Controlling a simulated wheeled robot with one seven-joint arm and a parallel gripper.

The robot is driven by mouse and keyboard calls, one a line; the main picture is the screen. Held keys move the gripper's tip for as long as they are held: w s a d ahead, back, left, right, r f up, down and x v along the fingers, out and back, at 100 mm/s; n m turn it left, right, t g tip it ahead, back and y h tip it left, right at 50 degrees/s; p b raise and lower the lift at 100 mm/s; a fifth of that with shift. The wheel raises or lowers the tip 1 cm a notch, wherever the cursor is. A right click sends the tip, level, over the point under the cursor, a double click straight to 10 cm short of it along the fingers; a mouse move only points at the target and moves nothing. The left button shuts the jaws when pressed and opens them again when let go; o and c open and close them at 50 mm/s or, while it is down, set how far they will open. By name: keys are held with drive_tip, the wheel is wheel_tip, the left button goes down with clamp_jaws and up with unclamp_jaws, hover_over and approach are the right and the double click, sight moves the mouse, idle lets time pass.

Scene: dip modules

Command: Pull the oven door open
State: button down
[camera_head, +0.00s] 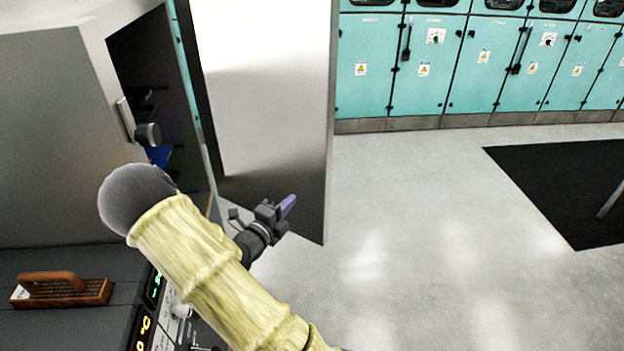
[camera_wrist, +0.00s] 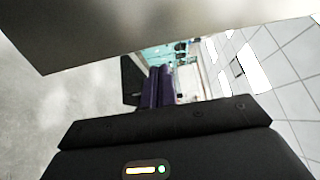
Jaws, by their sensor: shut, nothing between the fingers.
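The oven (camera_head: 60,140) is a large grey metal cabinet at the left of the head view, with a dark opening (camera_head: 150,60). Its door (camera_head: 265,90) appears as a broad pale grey panel standing swung away from the opening, with a visible gap between. My gripper (camera_head: 288,205) has purple fingers and is in front of the lower part of the door in the head view. In the wrist view my gripper (camera_wrist: 160,85) shows its purple fingers together and empty. A grey panel edge, likely the door (camera_wrist: 130,30), spans above them. Contact with the door cannot be told.
A dark unit (camera_head: 60,325) with lit displays and a brown wooden-handled block (camera_head: 65,290) stands at lower left. Teal cabinets (camera_head: 460,65) line the back. The floor (camera_head: 430,240) right of the door is clear, with a black mat (camera_head: 570,190) farther right.

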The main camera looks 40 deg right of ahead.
sight(321, 170)
drive_tip(key=p+x, duration=0.3)
drive_tip(key=x, duration=1.1)
drive_tip(key=shift+d+f, duration=0.1)
